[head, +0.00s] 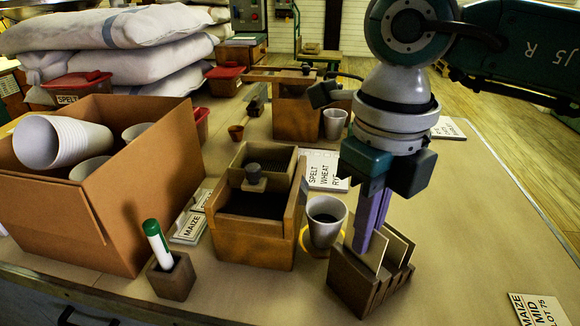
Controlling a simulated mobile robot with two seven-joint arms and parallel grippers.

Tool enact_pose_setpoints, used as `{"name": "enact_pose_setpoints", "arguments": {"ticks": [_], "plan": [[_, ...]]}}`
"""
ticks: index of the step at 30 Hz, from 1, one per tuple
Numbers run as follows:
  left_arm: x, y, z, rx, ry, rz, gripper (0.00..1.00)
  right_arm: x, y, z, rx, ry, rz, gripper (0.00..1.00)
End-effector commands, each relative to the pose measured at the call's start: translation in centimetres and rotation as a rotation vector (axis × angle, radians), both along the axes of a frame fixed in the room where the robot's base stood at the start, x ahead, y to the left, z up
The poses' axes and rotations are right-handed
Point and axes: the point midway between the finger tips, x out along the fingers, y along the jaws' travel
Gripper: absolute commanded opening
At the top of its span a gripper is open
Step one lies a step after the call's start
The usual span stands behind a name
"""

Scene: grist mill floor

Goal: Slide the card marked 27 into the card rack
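The card rack (352,290) is a dark wooden slotted block near the front edge of the table, right of centre. My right gripper (361,245) points down over it, its purple fingers close together. The fingers appear shut on a pale card (376,259), whose lower part is within the left part of the rack. Any number on this card is hidden, so I cannot read 27. Another pale card (402,247) stands behind it in the rack, to the right. My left gripper is not in view.
A grey cup (325,222) on a yellow ring stands close left of the rack. A wooden box (252,243), a pen holder (171,277) and a cardboard carton (125,215) stand farther left. A MAIZE card (537,308) lies front right. Table right of the rack is mostly clear.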

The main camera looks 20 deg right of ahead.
Motion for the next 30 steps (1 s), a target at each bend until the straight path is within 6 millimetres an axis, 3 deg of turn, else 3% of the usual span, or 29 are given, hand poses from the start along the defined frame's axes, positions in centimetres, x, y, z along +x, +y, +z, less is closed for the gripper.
{"name": "enact_pose_setpoints", "arguments": {"ticks": [30], "plan": [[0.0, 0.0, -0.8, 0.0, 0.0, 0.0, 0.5, 0.0, 0.0, -1.0, 0.0, 0.0, 0.0, 0.0]]}}
